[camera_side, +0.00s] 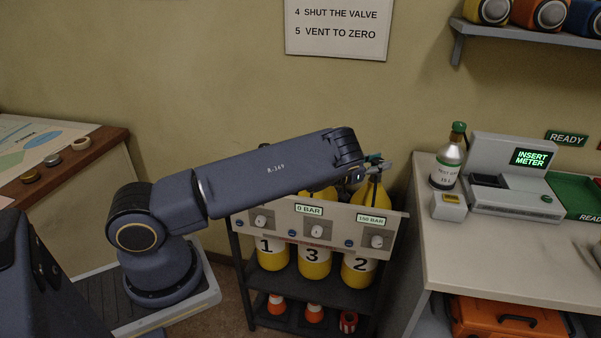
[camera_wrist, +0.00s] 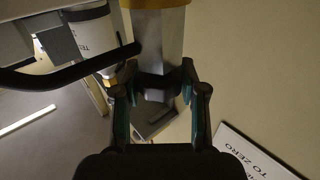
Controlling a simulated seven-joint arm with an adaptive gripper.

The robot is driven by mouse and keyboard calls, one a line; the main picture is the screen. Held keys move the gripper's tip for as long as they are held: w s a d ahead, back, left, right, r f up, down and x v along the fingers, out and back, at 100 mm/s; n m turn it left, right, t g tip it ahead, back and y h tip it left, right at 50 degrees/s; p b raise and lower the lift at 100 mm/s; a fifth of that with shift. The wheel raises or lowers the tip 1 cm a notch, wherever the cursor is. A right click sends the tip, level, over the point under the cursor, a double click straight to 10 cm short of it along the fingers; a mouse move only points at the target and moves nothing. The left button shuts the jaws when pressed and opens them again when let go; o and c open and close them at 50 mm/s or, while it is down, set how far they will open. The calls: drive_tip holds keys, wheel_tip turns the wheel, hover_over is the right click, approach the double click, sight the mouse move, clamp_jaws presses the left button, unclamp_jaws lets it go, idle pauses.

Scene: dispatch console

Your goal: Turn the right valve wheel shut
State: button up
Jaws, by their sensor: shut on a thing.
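The rack holds yellow cylinders 1, 3 and 2, with cylinder 2 (camera_side: 358,268) on the right. My gripper (camera_side: 376,163) is at the top of cylinder 2. In the wrist view my gripper (camera_wrist: 160,90) has its teal-padded fingers on both sides of a dark part, which I take as the right valve wheel (camera_wrist: 155,82), and is shut on it. A grey metal valve body (camera_wrist: 160,40) lies beyond it, in line with yellow. In the side view the wheel is mostly hidden by my gripper, so how far it is turned cannot be told.
The gauge panel (camera_side: 340,228) in front of the cylinders reads 0 BAR and 150 BAR. A black hose (camera_wrist: 60,75) curves close to my fingers. A counter (camera_side: 500,237) with a bottle (camera_side: 448,163) and a meter device (camera_side: 513,180) stands at right.

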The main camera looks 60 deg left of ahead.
sight(372, 163)
drive_tip(key=m+h, duration=0.2)
drive_tip(key=h, duration=0.1)
drive_tip(key=m+g+h, duration=0.1)
drive_tip(key=m+h, duration=0.1)
drive_tip(key=h, duration=0.1)
drive_tip(key=shift+g, duration=0.3)
drive_tip(key=o, duration=1.2)
drive_tip(key=shift+c, duration=0.2)
drive_tip(key=shift+v, duration=3.75)
drive_tip(key=shift+d+r, duration=0.1)
